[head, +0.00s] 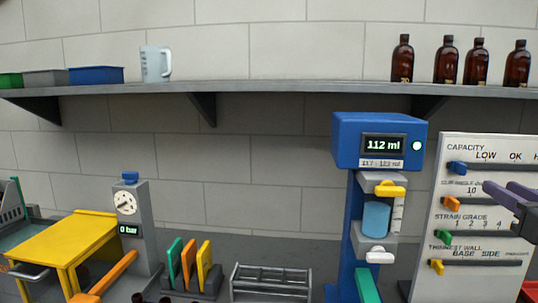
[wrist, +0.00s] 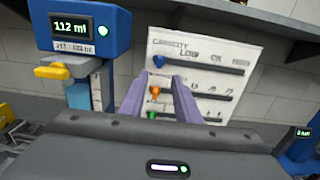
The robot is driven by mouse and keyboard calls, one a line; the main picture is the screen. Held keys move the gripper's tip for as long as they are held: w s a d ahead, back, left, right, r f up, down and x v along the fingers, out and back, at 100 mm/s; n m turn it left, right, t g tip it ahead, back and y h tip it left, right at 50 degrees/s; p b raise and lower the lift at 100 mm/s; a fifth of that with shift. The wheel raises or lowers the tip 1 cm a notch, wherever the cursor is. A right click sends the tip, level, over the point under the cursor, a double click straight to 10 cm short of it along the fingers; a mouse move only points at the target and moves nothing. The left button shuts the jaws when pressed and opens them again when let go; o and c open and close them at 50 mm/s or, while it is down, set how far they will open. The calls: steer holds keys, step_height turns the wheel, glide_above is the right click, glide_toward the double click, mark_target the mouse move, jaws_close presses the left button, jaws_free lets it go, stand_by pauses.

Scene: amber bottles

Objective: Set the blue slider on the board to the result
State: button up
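The board (head: 478,215) stands at the right; its top row reads CAPACITY with LOW, OK and a partly hidden mark. The blue slider (head: 457,167) sits at the left end of that row's slot, left of LOW; it also shows in the wrist view (wrist: 158,61). The blue machine (head: 350,142) has a display (head: 384,145) reading 112 ml, a green light, and a small range label ending in 123 ml; its first number is blurred. My gripper (wrist: 160,78) is open and empty, its purple fingers apart in front of the board, below the blue slider in the wrist view.
Orange (head: 453,203), green (head: 443,237) and yellow (head: 437,267) sliders sit on lower rows. Yellow (head: 390,189) and white (head: 379,256) handles stick out of the machine. A shelf (head: 280,88) with several amber bottles (head: 447,62) runs above.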

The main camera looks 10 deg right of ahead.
mark_target(465, 168)
steer(key=shift+w, duration=0.1)
steer(key=x, duration=1.3)
steer(key=shift+w+d, duration=0.2)
steer(key=shift+w, duration=0.1)
steer(key=shift+c, duration=0.5)
jaws_close()
